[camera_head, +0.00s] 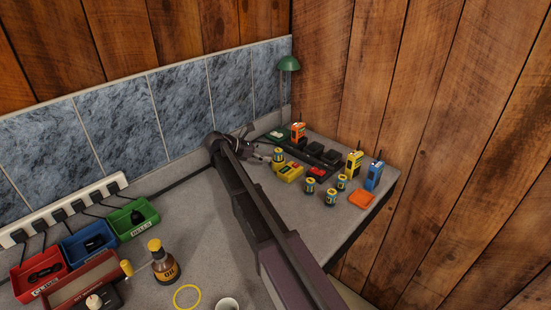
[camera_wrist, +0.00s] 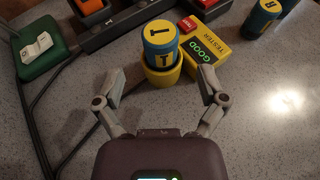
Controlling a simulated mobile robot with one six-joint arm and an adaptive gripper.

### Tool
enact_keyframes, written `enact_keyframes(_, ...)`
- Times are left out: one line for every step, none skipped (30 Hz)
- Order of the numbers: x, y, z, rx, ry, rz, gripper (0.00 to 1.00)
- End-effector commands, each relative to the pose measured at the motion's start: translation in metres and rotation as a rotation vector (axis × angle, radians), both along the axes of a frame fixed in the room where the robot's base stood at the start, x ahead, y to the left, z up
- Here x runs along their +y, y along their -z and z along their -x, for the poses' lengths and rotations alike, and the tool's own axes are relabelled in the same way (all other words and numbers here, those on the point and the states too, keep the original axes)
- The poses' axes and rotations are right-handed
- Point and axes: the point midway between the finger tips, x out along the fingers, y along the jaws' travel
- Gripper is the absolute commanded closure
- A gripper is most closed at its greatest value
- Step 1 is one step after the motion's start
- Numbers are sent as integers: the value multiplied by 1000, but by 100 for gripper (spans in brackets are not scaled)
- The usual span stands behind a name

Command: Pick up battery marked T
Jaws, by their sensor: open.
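The battery marked T (camera_wrist: 160,35) is a blue and yellow cylinder with a T on its top and on its side. It stands upright in a yellow cup (camera_wrist: 163,82) beside the yellow tester (camera_wrist: 208,52), whose face reads GOOD. In the head view the battery (camera_head: 278,154) stands near the back wall, by the tester (camera_head: 290,172). My gripper (camera_wrist: 164,78) is open and empty in the wrist view, its fingers spread on the near side of the cup, one to each side. In the head view my gripper (camera_head: 262,151) is small and partly hidden by my arm.
Several other batteries (camera_head: 310,186) stand to the right. A black charger strip (camera_head: 317,152), an orange radio (camera_head: 297,132), a yellow radio (camera_head: 353,164), a blue radio (camera_head: 373,177) and a green lamp (camera_head: 288,64) are nearby. An orange pad (camera_head: 362,199) lies near the table edge.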

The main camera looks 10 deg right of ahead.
Motion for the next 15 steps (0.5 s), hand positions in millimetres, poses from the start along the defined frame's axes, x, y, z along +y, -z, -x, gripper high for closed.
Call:
enact_keyframes(-4, 3, 1, 0, 1, 0, 9)
enact_keyframes(-7, 4, 1, 0, 2, 0, 9)
enact_keyframes(-11, 6, 2, 0, 2, 0, 9)
enact_keyframes(-14, 8, 2, 0, 3, 0, 9)
enact_keyframes(-18, 9, 2, 0, 3, 0, 9)
enact_keyframes(-22, 11, 2, 0, 2, 0, 9)
enact_keyframes(-25, 13, 3, 0, 2, 0, 9)
enact_keyframes(-28, 14, 2, -1, 1, 0, 9)
enact_keyframes(-33, 15, 2, 0, 2, 0, 9)
enact_keyframes(-35, 16, 2, 0, 2, 0, 9)
enact_keyframes(-38, 17, 2, 0, 2, 0, 9)
enact_keyframes(-41, 18, 1, 0, 2, 0, 9)
enact_keyframes(-42, 19, 1, 0, 2, 0, 9)
enact_keyframes(-43, 19, 1, 0, 2, 0, 9)
enact_keyframes(-45, 19, 1, -1, 1, 0, 9)
